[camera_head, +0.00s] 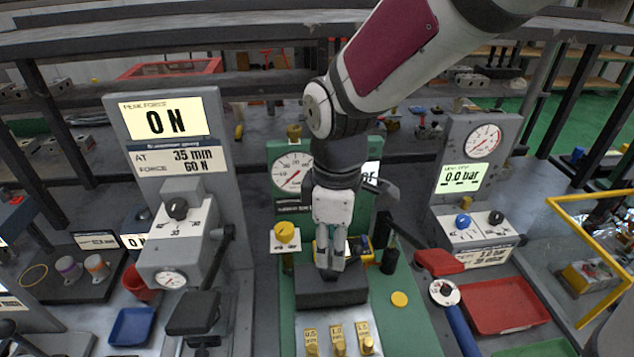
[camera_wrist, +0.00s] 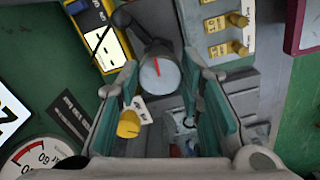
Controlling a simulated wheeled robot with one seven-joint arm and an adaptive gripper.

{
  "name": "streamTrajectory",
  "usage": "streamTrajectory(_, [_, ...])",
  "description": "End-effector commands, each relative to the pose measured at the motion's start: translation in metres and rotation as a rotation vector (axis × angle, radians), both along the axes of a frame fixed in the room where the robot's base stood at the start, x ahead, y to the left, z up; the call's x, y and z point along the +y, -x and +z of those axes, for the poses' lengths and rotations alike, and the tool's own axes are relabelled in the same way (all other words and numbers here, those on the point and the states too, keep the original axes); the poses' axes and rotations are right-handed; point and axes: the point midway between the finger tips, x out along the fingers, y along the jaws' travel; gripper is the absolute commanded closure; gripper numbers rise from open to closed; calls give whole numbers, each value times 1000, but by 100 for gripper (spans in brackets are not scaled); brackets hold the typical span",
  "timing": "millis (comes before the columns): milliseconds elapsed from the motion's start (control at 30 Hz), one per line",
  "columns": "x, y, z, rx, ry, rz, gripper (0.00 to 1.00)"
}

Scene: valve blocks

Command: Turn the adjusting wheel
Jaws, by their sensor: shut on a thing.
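The adjusting wheel (camera_wrist: 160,76) is a round grey piece with a red pointer line on its pale face. It shows in the wrist view between my two fingertips. My gripper (camera_head: 331,262) points down above a dark block (camera_head: 332,291) on the green bench panel in the head view. In the wrist view my gripper (camera_wrist: 163,66) has one finger on each side of the wheel and is shut on it. In the head view my fingers hide most of the wheel. The red line points up in the wrist view.
A yellow knob (camera_head: 285,232) stands just left of my gripper. A yellow-framed meter (camera_wrist: 104,38) is close by. Labelled yellow knobs (camera_head: 339,345) stand in front of the block. A grey ON-display stand (camera_head: 170,150) is left; a red tray (camera_head: 503,304) is right.

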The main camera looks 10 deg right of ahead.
Motion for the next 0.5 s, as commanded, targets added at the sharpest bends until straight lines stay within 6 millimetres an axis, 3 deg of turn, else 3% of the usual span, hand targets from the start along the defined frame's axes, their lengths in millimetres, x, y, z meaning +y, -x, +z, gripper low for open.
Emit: streamTrajectory(500, [1,2,1,1,1,-444,94])
